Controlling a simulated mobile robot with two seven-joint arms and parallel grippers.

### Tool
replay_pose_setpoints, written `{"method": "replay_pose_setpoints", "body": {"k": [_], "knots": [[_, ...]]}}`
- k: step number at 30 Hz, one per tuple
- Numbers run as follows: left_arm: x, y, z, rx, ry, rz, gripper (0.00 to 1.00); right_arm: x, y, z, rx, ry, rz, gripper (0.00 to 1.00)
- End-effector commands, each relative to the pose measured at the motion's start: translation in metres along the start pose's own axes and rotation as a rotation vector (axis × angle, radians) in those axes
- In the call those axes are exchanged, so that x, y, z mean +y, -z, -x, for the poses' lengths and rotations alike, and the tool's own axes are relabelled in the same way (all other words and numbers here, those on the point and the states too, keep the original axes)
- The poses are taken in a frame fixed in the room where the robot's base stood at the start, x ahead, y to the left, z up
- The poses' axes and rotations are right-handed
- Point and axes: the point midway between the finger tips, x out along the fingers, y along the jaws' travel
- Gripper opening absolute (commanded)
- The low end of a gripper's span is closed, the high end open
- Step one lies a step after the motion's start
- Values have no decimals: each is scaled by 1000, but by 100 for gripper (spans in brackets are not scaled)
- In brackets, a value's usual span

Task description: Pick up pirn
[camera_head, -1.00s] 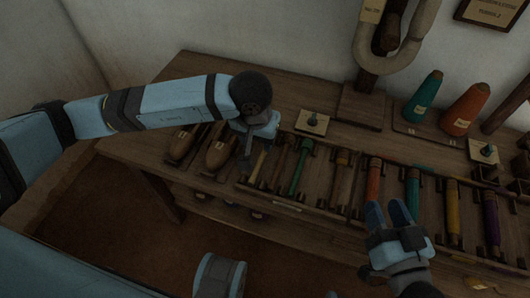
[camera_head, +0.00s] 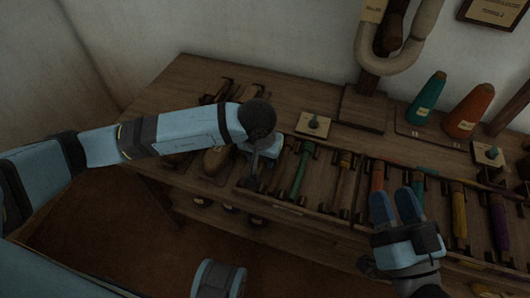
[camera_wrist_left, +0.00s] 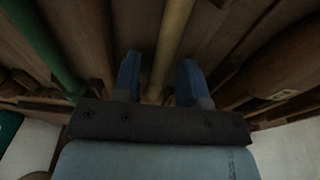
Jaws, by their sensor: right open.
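Several pirns lie side by side in a wooden rack on the table: a green pirn (camera_head: 299,175), a tan pirn (camera_head: 343,186), an orange pirn (camera_head: 377,174), a yellow pirn (camera_head: 458,212) and a purple pirn (camera_head: 498,222). My left gripper (camera_head: 254,172) points down over the rack's left end. In the left wrist view its fingers (camera_wrist_left: 159,82) are apart, with a yellowish pirn (camera_wrist_left: 172,38) running between them and gaps at the sides. The green pirn (camera_wrist_left: 42,45) lies left there. My right gripper (camera_head: 395,206) is open and empty in front of the orange pirn.
Wooden shuttles (camera_head: 217,160) lie left of the rack, partly behind my left arm; one also shows in the wrist view (camera_wrist_left: 270,68). Green (camera_head: 428,98) and orange cones (camera_head: 469,110) stand at the back right.

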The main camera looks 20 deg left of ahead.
Motion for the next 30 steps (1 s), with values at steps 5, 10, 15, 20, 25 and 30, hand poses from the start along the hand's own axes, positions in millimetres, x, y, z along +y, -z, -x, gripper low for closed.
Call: {"method": "replay_pose_setpoints", "body": {"k": [5,10,15,20,25,30], "knots": [[0,0,0,0,0,0,0,0,-2,1,-8,-2,-1,43],[0,0,0,0,0,0,0,1,-3,1,-11,-4,0,43],[0,0,0,0,0,0,0,2,-3,1,-12,-5,0,43],[0,1,7,1,0,0,0,2,-2,1,-16,-6,2,43],[-1,5,28,3,1,-1,0,4,-4,1,-46,-17,12,43],[0,12,70,6,1,-1,0,16,-28,8,-161,-63,20,43]]}}
